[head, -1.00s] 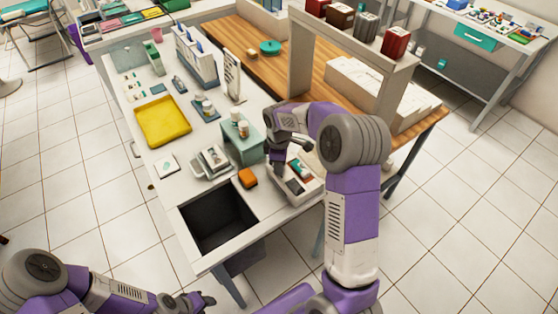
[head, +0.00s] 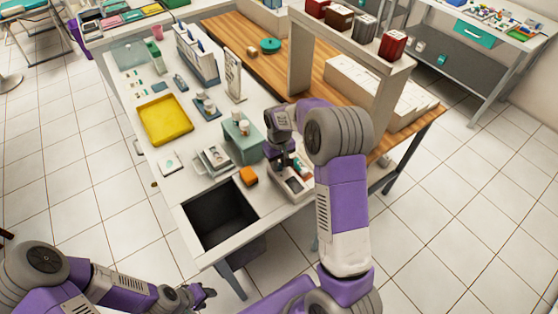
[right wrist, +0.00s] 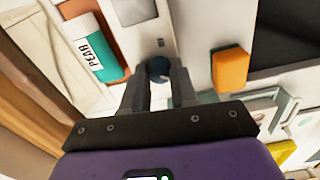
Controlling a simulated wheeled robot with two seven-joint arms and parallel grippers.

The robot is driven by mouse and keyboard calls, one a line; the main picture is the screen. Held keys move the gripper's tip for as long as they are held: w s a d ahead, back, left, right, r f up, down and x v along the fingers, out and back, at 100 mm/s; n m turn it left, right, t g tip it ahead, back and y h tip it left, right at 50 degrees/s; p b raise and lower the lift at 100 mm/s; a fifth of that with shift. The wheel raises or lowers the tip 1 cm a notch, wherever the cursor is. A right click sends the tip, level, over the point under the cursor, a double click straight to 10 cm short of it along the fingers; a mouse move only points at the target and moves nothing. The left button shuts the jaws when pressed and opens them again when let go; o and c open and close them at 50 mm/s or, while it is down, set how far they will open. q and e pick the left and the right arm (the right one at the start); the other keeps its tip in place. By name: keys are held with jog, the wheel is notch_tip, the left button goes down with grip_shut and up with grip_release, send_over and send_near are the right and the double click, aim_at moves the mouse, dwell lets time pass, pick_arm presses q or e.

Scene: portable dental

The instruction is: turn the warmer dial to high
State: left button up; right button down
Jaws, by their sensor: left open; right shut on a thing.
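The warmer (head: 292,186) is a white box at the front right corner of the white table. Its dark round dial (right wrist: 158,68) shows in the right wrist view between the fingertips of my right gripper (right wrist: 159,76). My right gripper (head: 284,160) points down over the warmer and is shut on the dial. The dial's setting marks are too small to read. My left gripper (head: 203,295) is open and empty, low in the head view, apart from the table.
An orange block (head: 249,177) lies left of the warmer, and it also shows in the right wrist view (right wrist: 230,70). A green stand (head: 243,140) stands behind it. A dark open bin (head: 220,212) is at the table's front.

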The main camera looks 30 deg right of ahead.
aim_at(279, 165)
jog(key=m+p, duration=0.1)
jog(key=m, duration=0.3)
jog(key=shift+m, duration=0.4)
dwell(0.4)
jog(key=c, duration=0.9)
grip_release()
notch_tip(279, 165, up, 8)
jog(key=shift+f+p, duration=0.2)
jog(key=shift+p, duration=0.6)
jog(key=shift+s+f, duration=0.1)
jog(key=shift+f, duration=0.05)
